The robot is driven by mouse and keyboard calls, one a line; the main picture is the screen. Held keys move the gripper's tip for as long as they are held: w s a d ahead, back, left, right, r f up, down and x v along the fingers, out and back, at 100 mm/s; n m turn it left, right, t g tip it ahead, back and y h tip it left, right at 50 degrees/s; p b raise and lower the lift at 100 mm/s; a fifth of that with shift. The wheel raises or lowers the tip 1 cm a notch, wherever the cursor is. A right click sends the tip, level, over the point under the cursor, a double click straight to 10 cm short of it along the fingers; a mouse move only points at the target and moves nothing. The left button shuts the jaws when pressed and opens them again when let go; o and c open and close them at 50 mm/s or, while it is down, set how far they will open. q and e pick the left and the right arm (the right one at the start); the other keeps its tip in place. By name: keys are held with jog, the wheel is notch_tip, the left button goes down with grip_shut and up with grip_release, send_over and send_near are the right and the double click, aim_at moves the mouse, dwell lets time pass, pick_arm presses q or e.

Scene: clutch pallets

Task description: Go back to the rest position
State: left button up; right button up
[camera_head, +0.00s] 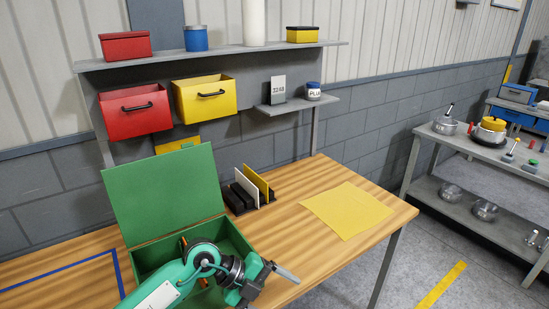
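One green and black arm comes in from the lower left, and I take it as my left. Its gripper (272,279) is over the front right of an open green box (238,243) on the wooden table (300,240). A grey finger points right, and I see nothing held. I cannot tell how far apart the fingers are. The box's green lid (165,195) stands up at the back. Something orange and dark shows inside the box, mostly hidden behind my arm. My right gripper is not in view.
A yellow sheet (347,209) lies on the table's right part. Red (135,111) and yellow (206,96) bins hang above. A metal shelf unit (470,150) with pots stands right, across a floor gap.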

pick_arm(q)
jog(key=s+d+r+t+h, duration=0.1)
jog(key=s+d+r+h, duration=0.1)
jog(key=d+r+h, duration=0.3)
jog(key=w+a+r+n+t+h, duration=0.3)
jog(key=a+r+n+t, duration=0.5)
jog(key=r+n+t, duration=0.5)
jog(key=s+a+f+n+t+y, duration=0.2)
jog(key=a+f+n+t+y, duration=0.1)
jog(key=a+f+n+y, duration=1.5)
jog(key=s+a+f+m+g, duration=0.1)
jog(key=s+f+g, duration=0.55)
jog(key=s, duration=0.45)
jog(key=s+a+f+m+g, duration=0.1)
jog(key=s+f+g, duration=0.55)
jog(key=s, duration=0.45)
notch_tip(320, 180, down, 31)
jog(key=g, duration=0.1)
jog(key=s+a+f, duration=0.1)
jog(key=s+f, duration=0.8)
jog(key=f, duration=0.1)
jog(key=s+a+f+g, duration=0.1)
jog(key=s+a+f, duration=0.1)
jog(key=s+f, duration=0.8)
jog(key=shift+s+a, duration=0.3)
